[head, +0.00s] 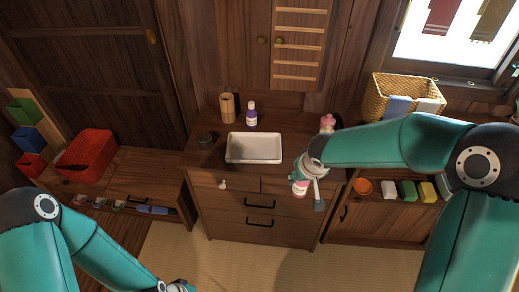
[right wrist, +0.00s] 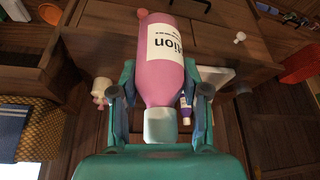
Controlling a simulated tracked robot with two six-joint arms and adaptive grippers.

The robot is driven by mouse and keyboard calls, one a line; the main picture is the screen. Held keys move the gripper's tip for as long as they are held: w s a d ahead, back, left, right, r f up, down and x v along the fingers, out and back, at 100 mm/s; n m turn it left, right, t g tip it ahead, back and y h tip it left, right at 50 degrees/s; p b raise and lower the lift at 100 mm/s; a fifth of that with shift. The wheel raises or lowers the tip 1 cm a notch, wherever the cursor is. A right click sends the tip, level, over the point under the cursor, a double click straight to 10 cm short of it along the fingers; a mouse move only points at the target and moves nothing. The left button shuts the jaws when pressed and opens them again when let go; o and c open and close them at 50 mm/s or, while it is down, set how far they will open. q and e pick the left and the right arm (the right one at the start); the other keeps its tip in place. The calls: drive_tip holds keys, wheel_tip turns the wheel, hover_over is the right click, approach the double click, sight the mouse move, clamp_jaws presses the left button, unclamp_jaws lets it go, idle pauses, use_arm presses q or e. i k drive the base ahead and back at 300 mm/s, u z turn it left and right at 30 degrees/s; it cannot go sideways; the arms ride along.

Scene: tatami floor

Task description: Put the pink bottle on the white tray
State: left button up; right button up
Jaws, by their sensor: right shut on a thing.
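The pink bottle (head: 299,188), with a white label, is held between the fingers of my right gripper (head: 307,182), in front of the cabinet's right side. In the right wrist view the bottle (right wrist: 165,75) lies between the two fingers, its pale cap toward the palm. The white tray (head: 254,161) is a shallow rectangle on the cabinet top, left of and beyond the held bottle. A sliver of it seems to show behind a finger in the right wrist view. My left gripper (head: 178,287) is at the bottom edge, mostly cut off.
A purple bottle (head: 252,115), a wooden cup (head: 227,106) and a dark cup (head: 207,138) stand around the tray. Another pink item (head: 327,122) stands at the back right, near my right forearm. A wicker basket (head: 377,98) is farther right. A red bin (head: 87,153) is left.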

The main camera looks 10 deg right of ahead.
sight(267, 148)
drive_tip(key=i, duration=1)
